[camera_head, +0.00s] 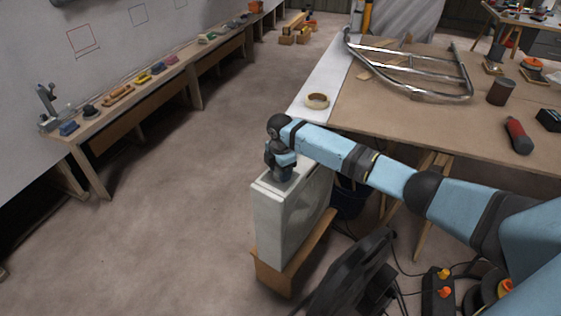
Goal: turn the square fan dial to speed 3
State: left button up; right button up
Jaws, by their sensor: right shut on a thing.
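The square fan (283,222) is a pale, slim box standing upright on the floor in a wooden cradle (272,277), at the lower middle of the head view. My right arm reaches in from the right. My right gripper (280,176) points down at the top of the fan, near its near left end, and is shut on the fan dial there. The gripper covers the dial, so its pointer and speed marks cannot be read. My left gripper is not in view.
Cables and dark equipment (350,275) lie right of the fan. Open floor (165,225) is at left.

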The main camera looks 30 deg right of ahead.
jog(key=m+p, duration=0.3)
jog(key=p, duration=0.2)
jog(key=shift+r+m, duration=0.4)
jog(key=shift+m+p, duration=0.5)
jog(key=shift+p, duration=0.15)
jog(key=shift+f+m+p, duration=0.1)
jog(key=shift+m+p, duration=0.8)
jog(key=shift+p, duration=0.15)
jog(key=m+p, duration=0.2)
jog(key=shift+m+p, duration=0.3)
jog(key=shift+m, duration=0.1)
jog(key=m+p, duration=0.2)
jog(key=shift+a+f+m, duration=0.1)
jog(key=shift+m, duration=0.2)
jog(key=m+p, duration=0.3)
jog(key=m, duration=0.2)
jog(key=m+p, duration=0.2)
jog(key=m, duration=0.1)
jog(key=shift+f+m, duration=0.1)
jog(key=shift+m, duration=0.3)
pick_arm(q)
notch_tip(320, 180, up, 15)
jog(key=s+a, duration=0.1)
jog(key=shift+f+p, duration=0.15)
jog(key=shift+p, duration=0.3)
pick_arm(e)
jog(key=shift+m, duration=1.6)
